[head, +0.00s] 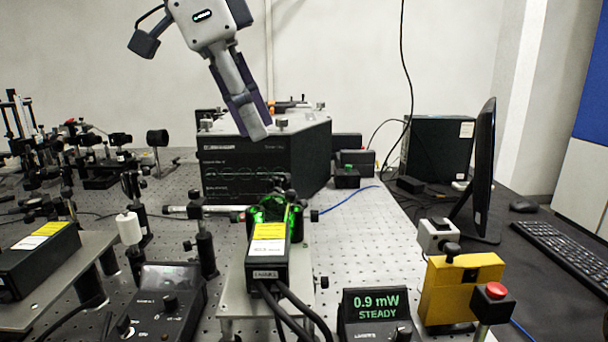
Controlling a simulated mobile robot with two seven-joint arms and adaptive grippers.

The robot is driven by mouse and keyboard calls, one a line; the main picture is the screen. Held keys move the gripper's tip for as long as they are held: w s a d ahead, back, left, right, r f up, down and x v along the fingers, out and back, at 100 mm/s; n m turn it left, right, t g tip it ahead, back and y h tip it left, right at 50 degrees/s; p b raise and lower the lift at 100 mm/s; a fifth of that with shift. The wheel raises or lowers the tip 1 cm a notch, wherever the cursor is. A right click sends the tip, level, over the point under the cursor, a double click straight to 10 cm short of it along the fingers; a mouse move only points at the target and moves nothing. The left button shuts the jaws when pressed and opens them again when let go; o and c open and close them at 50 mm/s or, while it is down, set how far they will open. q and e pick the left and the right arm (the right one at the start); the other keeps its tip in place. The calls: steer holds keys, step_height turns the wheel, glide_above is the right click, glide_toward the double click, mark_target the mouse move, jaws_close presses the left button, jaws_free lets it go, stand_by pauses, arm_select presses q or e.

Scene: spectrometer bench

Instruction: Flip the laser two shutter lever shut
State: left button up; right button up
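A black laser box (267,262) with yellow and white labels stands on a raised plate in the front middle. The small label on its near end is too small to read surely. Green light glows on the dark parts (272,211) at its far end. Dark fittings crowd there, and I cannot make out the shutter lever or its position. My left gripper (256,130) hangs from the top, high above and beyond the laser box, in front of the large black instrument. My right gripper is not in view.
A meter (374,312) reads 0.9 mW STEADY. Beside it are a yellow box (458,288) and a red button (495,291). Another labelled laser box (38,258) sits at left. A black instrument (250,165) stands behind. Posts and optics crowd the left; the perforated bench (372,225) is clearer at right.

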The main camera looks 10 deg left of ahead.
arm_select(q)
steer(key=x, duration=0.3)
steer(key=s+x, duration=0.1)
steer(key=x, duration=0.7)
steer(key=shift+s+d+f, duration=0.15)
steer(key=shift+s+f, duration=0.05)
steer(key=shift+s, duration=0.1)
steer(key=shift+c, duration=0.3)
